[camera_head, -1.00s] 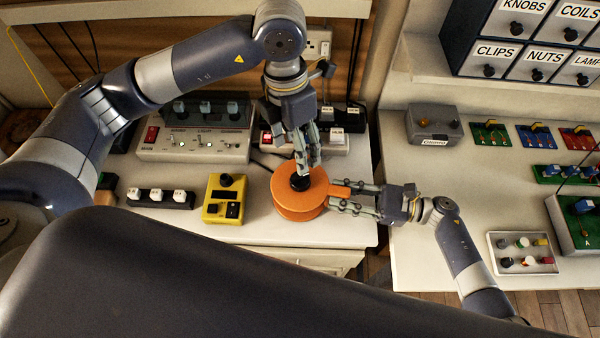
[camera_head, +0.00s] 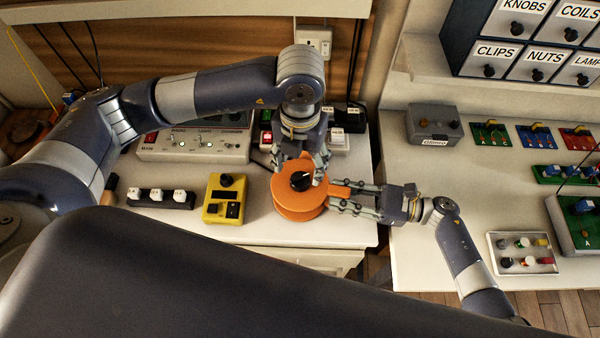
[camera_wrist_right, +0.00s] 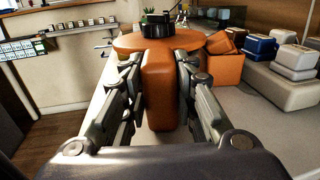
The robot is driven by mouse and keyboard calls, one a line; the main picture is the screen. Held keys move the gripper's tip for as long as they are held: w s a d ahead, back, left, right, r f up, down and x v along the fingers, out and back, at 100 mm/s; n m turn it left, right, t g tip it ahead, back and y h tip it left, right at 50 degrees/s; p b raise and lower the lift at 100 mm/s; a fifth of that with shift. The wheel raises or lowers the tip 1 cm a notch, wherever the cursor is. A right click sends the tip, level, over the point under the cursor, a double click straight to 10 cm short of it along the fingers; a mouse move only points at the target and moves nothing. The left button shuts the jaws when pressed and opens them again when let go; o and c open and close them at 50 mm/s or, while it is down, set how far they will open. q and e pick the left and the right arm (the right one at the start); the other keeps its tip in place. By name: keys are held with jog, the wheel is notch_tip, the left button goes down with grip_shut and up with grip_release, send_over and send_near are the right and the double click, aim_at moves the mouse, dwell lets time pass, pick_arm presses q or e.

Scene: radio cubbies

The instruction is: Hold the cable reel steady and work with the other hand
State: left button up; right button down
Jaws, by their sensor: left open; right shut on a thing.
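The orange cable reel (camera_head: 298,206) lies flat near the front right of the left bench. Its black knob (camera_head: 300,181) sits in the middle of its top and carries a pale mark. My right gripper (camera_head: 345,194) comes from the right and is shut on the reel's orange handle; in the right wrist view the handle (camera_wrist_right: 158,90) stands between both fingers.
A yellow meter (camera_head: 224,199) stands just left of the reel. A grey control box (camera_head: 195,145) and a switch block (camera_head: 338,142) stand behind. A strip of white switches (camera_head: 160,198) is farther left. A gap separates this bench from the right bench (camera_head: 430,265).

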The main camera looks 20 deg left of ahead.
aim_at(300, 177)
pick_arm(q)
notch_tip(300, 177, down, 5)
jog(key=shift+f, duration=0.15)
jog(key=c, duration=1.1)
